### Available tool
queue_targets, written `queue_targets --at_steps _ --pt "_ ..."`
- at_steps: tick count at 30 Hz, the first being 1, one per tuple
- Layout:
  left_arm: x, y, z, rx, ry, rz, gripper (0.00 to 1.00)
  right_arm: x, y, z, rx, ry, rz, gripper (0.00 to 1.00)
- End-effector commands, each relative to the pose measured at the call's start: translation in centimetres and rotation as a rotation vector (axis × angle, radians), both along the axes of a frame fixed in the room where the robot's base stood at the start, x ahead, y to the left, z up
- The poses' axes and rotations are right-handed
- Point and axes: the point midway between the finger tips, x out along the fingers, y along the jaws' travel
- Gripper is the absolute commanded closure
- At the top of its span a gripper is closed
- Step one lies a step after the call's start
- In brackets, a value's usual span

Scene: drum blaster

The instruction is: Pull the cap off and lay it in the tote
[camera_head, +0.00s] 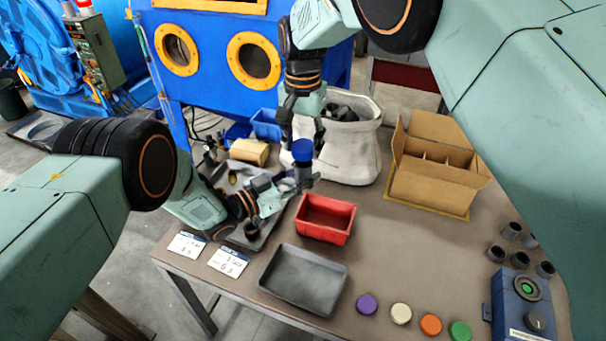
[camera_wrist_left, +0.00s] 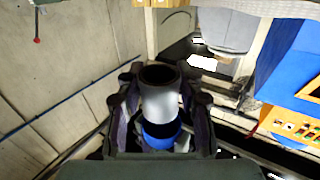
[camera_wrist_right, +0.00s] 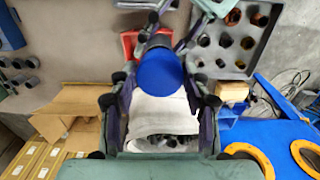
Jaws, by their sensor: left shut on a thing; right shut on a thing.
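A blue cap (camera_head: 302,150) sits on the upper end of a short grey cylindrical part (camera_head: 303,177). My left gripper (camera_head: 299,181) is shut on that part from the side. In the left wrist view the metal cylinder (camera_wrist_left: 159,98) stands between the fingers, with blue (camera_wrist_left: 160,133) showing at its other end. My right gripper (camera_head: 304,138) points down from above and is shut on the cap; the cap (camera_wrist_right: 159,72) also shows between its fingers in the right wrist view. A pale soft-sided tote (camera_head: 355,155) with dark pieces inside stands just behind, to the right.
A red bin (camera_head: 325,219) and an empty grey tray (camera_head: 302,279) stand in front. A divided cardboard box (camera_head: 435,184) is at the right. Coloured discs, dark rings and a blue button box (camera_head: 522,305) lie at the front right. A grey holder tray lies under my left arm.

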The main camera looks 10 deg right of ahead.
Motion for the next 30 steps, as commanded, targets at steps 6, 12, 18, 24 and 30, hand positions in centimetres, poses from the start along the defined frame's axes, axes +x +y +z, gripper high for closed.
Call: queue_targets --at_steps 6,12,18,24,30 --pt "0.1 0.0 0.1 -0.001 -0.002 0.000 1.00 0.0 0.0 0.8 0.000 -0.001 0.000 0.84" --pt "0.0 0.0 0.1 -0.001 -0.002 0.000 1.00 0.0 0.0 1.5 0.000 0.000 0.000 0.84" --pt "0.0 0.0 0.1 -0.001 -0.002 0.000 1.00 0.0 0.0 2.2 0.000 -0.001 0.000 0.84" --pt "0.0 0.0 0.1 -0.001 -0.002 0.000 1.00 0.0 0.0 2.8 0.001 0.000 0.000 0.84" --pt "0.0 0.0 0.1 -0.001 -0.002 0.000 1.00 0.0 0.0 3.5 0.001 0.000 0.000 0.84"
